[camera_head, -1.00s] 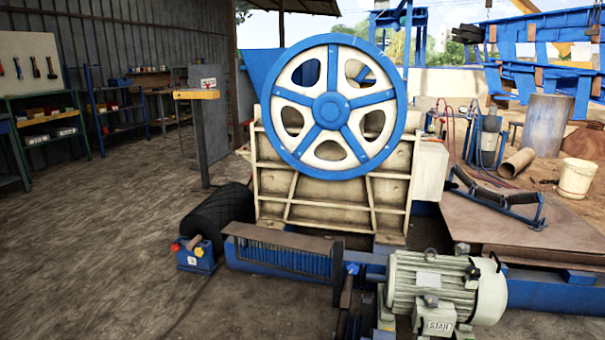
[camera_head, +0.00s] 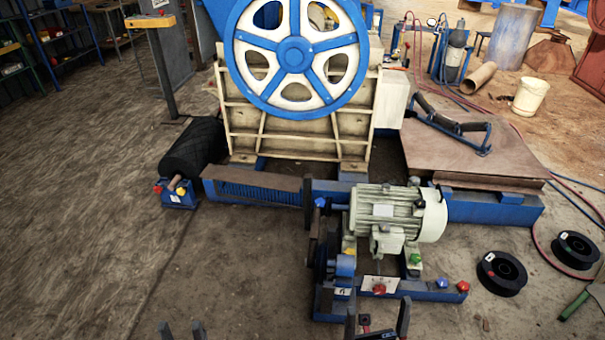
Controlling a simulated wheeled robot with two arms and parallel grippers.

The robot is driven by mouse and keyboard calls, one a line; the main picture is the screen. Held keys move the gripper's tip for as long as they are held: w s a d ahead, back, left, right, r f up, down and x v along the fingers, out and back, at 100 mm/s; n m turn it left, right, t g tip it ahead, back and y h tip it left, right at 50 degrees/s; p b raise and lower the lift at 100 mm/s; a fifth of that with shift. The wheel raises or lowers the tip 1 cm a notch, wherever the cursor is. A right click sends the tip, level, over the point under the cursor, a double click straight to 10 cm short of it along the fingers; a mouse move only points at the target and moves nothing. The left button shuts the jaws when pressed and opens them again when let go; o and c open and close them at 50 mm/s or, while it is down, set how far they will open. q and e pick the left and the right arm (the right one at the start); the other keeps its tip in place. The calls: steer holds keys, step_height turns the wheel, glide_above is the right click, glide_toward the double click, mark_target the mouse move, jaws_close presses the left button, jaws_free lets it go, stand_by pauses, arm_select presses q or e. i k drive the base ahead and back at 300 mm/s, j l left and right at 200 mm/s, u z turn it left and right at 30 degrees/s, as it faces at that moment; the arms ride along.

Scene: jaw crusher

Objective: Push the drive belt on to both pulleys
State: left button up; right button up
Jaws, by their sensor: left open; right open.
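A dark upright pulley-like part (camera_head: 309,203) stands at the left end of the pale green electric motor (camera_head: 385,212). A second dark round part (camera_head: 321,255) sits lower, on the blue frame in front; I cannot tell which parts the task calls the two pulleys. I cannot make out a drive belt. My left gripper (camera_head: 182,329) shows two fingertips apart at the bottom edge, open. My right gripper (camera_head: 378,318) is open at the bottom, in front of the blue frame, with nothing seen between its fingers.
The jaw crusher's blue and cream flywheel (camera_head: 296,55) stands behind. A blue frame (camera_head: 415,292) with red knobs stands before the motor. The ground at left is clear.

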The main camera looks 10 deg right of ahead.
mark_target(314, 236)
steer(key=i+j+z, duration=0.4)
steer(key=i, duration=0.4)
steer(key=i+j+z, duration=0.45)
steer(key=i+j, duration=0.25)
steer(key=i, duration=0.05)
